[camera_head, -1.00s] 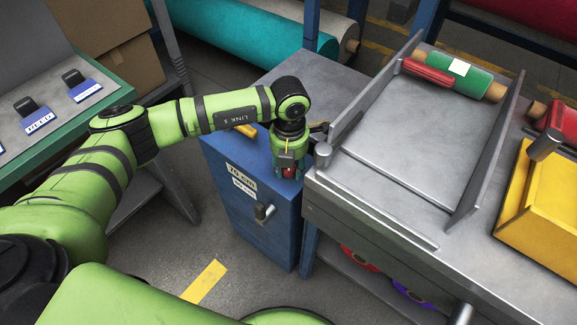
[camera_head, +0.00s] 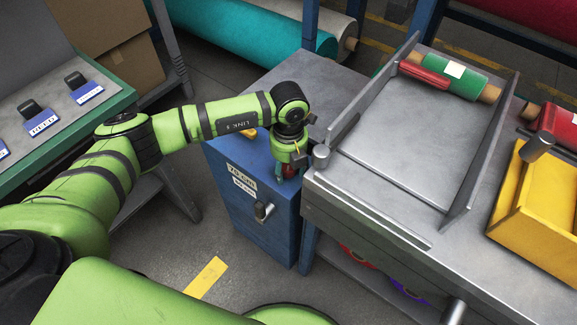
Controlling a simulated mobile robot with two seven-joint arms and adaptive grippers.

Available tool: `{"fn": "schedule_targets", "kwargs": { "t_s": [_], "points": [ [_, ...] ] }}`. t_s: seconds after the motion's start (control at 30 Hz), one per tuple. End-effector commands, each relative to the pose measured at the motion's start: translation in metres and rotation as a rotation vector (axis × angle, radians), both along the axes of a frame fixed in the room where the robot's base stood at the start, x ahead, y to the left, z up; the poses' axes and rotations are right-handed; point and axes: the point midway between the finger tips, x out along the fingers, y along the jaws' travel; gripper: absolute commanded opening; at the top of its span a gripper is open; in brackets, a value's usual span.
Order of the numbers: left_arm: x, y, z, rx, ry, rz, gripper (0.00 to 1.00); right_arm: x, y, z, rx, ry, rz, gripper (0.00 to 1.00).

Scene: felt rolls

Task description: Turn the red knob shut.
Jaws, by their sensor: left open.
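The red knob (camera_head: 290,171) shows only as a small red patch beside the blue cabinet's top right edge, below my left gripper. My left gripper (camera_head: 289,163) points down over it from the end of the green arm. The fingers are open, but the wrist hides most of them, and I cannot tell whether they touch the knob. The blue cabinet (camera_head: 235,215) carries white labels and a dark handle (camera_head: 264,211) on its front. My right gripper is not in view.
A grey metal bench (camera_head: 400,160) with raised side rails stands right of the cabinet, close to my left wrist. It holds a green roll (camera_head: 455,75) and a red roll (camera_head: 424,75). A yellow bin (camera_head: 540,215) stands at right. A green-edged table (camera_head: 60,125) is at left.

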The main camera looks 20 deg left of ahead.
Motion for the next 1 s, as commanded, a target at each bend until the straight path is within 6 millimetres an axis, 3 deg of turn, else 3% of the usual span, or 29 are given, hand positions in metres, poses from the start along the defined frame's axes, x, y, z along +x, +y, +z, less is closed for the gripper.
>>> {"fn": "schedule_targets", "kwargs": {
  "t_s": [0.17,0.5,1.0],
  "points": [
    [0.0,0.0,0.002,-0.001,0.0,0.036,0.53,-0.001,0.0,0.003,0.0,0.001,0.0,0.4],
    [0.0,-0.001,0.003,-0.001,0.0,0.487,0.53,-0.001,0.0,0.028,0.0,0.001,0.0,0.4],
    [0.001,-0.001,0.003,0.0,-0.001,0.521,0.53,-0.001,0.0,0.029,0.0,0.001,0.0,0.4]
  ]
}}
